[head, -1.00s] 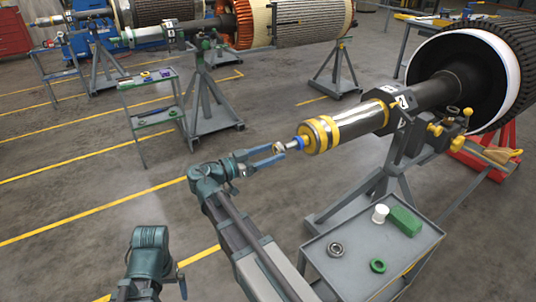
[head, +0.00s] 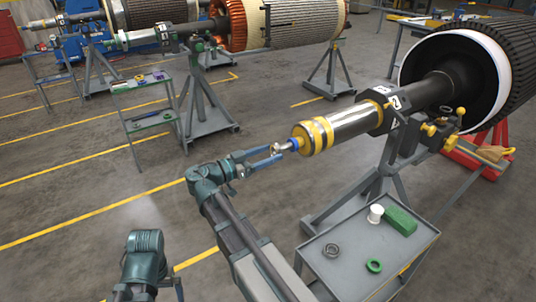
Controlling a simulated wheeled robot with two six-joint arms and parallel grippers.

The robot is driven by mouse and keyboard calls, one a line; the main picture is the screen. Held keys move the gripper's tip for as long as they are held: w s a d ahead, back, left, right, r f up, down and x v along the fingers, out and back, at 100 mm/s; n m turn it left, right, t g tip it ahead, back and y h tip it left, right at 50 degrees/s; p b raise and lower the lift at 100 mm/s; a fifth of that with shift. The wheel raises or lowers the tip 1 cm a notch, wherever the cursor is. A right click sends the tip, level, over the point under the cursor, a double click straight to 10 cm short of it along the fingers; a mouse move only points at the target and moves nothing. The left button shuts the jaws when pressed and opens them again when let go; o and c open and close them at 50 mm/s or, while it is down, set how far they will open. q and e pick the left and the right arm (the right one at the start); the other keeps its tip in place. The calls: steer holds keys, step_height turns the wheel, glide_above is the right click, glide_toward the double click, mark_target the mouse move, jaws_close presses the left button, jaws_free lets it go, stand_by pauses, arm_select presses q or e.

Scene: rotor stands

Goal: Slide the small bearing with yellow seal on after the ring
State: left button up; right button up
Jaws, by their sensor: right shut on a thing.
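My right gripper (head: 276,153) is at the near end of the rotor shaft (head: 345,125), its blue fingers shut on a small metal ring-shaped part, apparently the small bearing (head: 275,148). Its yellow seal is too small to make out. The bearing is at the thin shaft tip, just left of a blue ring (head: 293,144); whether it is around the tip or only in front of it I cannot tell. The blue ring sits against the yellow-banded thick section. My left arm shows at the bottom left; its gripper (head: 179,288) is mostly cut off and its fingers are unclear.
A grey tray (head: 318,275) below the shaft holds a dark ring (head: 332,250), a green ring (head: 374,266), a white cylinder (head: 375,213) and a green block (head: 398,220). A grey stand (head: 385,165) supports the shaft. Open floor lies to the left.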

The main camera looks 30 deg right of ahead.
mark_target(281, 146)
steer(key=shift+d, duration=0.75)
stand_by(0.4)
steer(key=shift+d, duration=0.35)
steer(key=shift+w+d, duration=0.1)
steer(key=shift+d, duration=0.25)
steer(key=shift+d, duration=0.35)
steer(key=shift+d, duration=0.65)
stand_by(0.5)
steer(key=o, duration=1.3)
steer(key=shift+o, duration=0.3)
steer(key=shift+a, duration=0.1)
